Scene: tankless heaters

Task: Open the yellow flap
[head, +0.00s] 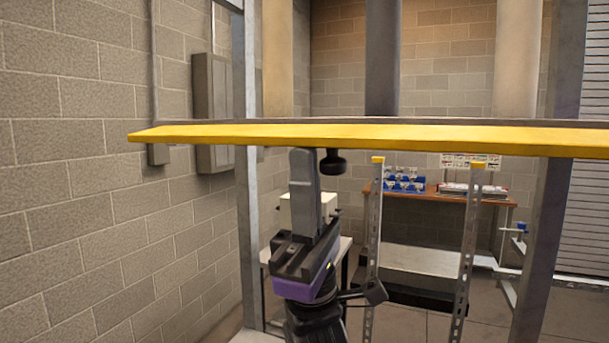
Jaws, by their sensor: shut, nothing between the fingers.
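The yellow flap (400,137) shows as a long, narrow yellow band across the head view, close to level and seen nearly edge-on. A black knob (332,162) hangs below its lower edge. My gripper (304,158) is below the flap, just left of the knob, with its grey fingers pointing up and shut on nothing. The fingertips reach the flap's lower edge in the picture; I cannot tell whether they touch it. The flap's upper face is hardly visible.
Grey metal posts (247,220) stand at left and right of the flap. Two perforated uprights with yellow caps (378,160) stand behind my gripper. A wooden bench (425,194) with blue bins is farther back. A block wall (70,200) runs along the left.

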